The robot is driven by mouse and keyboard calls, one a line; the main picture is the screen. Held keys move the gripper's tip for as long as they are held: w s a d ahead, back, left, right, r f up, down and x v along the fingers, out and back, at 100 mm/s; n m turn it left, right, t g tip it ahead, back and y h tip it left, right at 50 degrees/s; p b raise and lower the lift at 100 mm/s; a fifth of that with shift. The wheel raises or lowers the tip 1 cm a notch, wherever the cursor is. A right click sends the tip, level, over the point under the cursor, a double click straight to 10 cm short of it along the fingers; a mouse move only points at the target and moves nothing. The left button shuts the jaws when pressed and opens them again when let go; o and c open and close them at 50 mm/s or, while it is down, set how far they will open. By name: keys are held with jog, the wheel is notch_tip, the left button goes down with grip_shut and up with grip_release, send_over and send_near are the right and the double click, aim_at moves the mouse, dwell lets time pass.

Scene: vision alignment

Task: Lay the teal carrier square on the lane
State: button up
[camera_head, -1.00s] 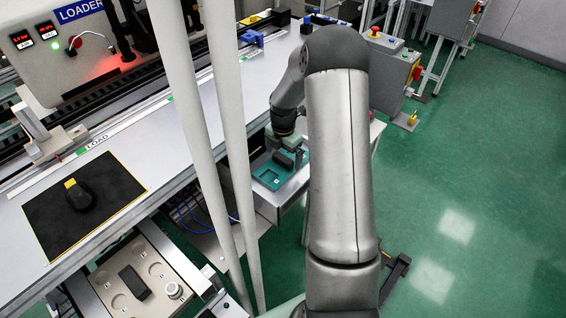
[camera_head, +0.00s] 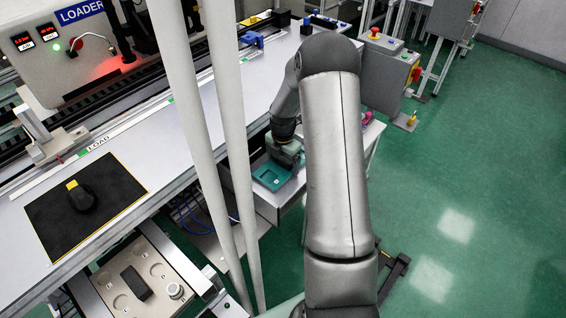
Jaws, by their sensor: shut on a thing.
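The teal carrier (camera_head: 266,180) is a shallow square tray on a low side table, just right of the white posts in the picture. My gripper (camera_head: 287,161) is down at the carrier's far right side and is shut on it. The jaws and the exact contact are mostly hidden by the gripper body. I cannot tell whether the carrier is lifted clear of the table. A white strip marked LOAD (camera_head: 98,144) runs along the long bench at left, beside a dark rail; I cannot tell for sure whether this is the lane.
Two white posts (camera_head: 238,150) stand between the long bench (camera_head: 150,150) and the carrier. A black mat (camera_head: 110,205) with a dark, yellow-tipped object lies on the bench. A beige fixture (camera_head: 155,270) is below it. A control box (camera_head: 385,75) stands behind my arm.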

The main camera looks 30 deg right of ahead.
aim_at(284, 159)
jog(key=shift+r, duration=0.45)
jog(key=r, duration=0.1)
jog(key=r+b, duration=0.1)
jog(key=shift+s+d+r, duration=0.15)
jog(key=shift+s+r, duration=0.05)
jog(key=shift+r, duration=0.15)
jog(key=s+d+r+b, duration=0.2)
jog(key=s+d+r, duration=0.1)
jog(key=s+r, duration=0.6)
jog(key=s, duration=0.4)
jog(key=shift+d+r+b, duration=0.15)
jog(key=shift+d+b, duration=0.1)
jog(key=shift+b, duration=0.15)
